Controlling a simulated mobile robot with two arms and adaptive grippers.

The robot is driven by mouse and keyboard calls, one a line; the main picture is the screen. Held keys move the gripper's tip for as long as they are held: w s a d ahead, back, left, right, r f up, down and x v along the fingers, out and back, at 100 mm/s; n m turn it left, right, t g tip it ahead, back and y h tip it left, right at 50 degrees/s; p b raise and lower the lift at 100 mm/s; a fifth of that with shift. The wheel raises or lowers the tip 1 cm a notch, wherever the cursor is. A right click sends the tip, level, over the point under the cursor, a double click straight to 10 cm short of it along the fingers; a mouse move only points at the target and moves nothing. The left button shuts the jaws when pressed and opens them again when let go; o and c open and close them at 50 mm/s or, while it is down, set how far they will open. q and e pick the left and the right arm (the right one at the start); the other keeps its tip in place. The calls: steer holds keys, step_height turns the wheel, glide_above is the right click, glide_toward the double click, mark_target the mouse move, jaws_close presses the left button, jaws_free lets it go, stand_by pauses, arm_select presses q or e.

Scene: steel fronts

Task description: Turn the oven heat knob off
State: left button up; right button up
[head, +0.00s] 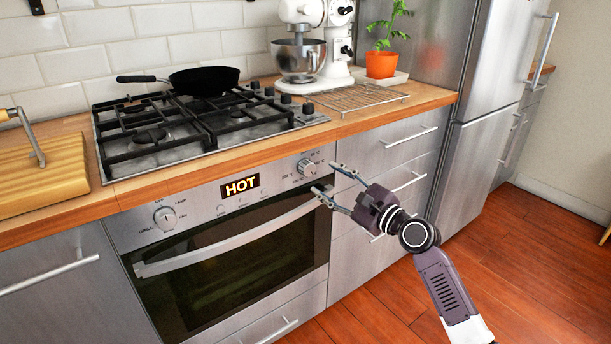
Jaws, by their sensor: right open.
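The oven (235,275) is set under the wooden counter, with a steel front and a dark glass door that is shut. Its panel display (240,187) reads "HOT". The right-hand knob (307,167) has temperature marks around it and is the heat knob. The left-hand knob (165,217) has function words such as "GRILL" and "LAMP" around it. My right gripper (327,181) is open and empty, its fingers spread just right of and a little below the heat knob. The lower fingertip is near the right end of the oven handle; I cannot tell whether it touches. My left gripper is not in view.
The oven door handle (235,238) sticks out below the panel. Steel drawers (345,255) with bar handles stand right of the oven. Above are a gas hob (125,165) with a black pan (204,80), a wire rack (355,98) and a mixer (300,55). Open floor lies at right.

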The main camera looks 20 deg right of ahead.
mark_target(310, 170)
steer(key=b+x, duration=0.1)
steer(key=x, duration=0.4)
steer(key=shift+w+a+f, duration=0.1)
steer(key=shift+w+a, duration=0.1)
steer(key=shift+w, duration=0.15)
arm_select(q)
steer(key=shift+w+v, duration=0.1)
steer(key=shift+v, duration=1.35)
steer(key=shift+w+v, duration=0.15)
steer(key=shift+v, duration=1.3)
arm_select(e)
steer(key=shift+w+a, duration=0.25)
steer(key=shift+w, duration=0.4)
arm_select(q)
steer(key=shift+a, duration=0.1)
arm_select(e)
steer(key=c, duration=1.2)
steer(key=shift+o, duration=0.2)
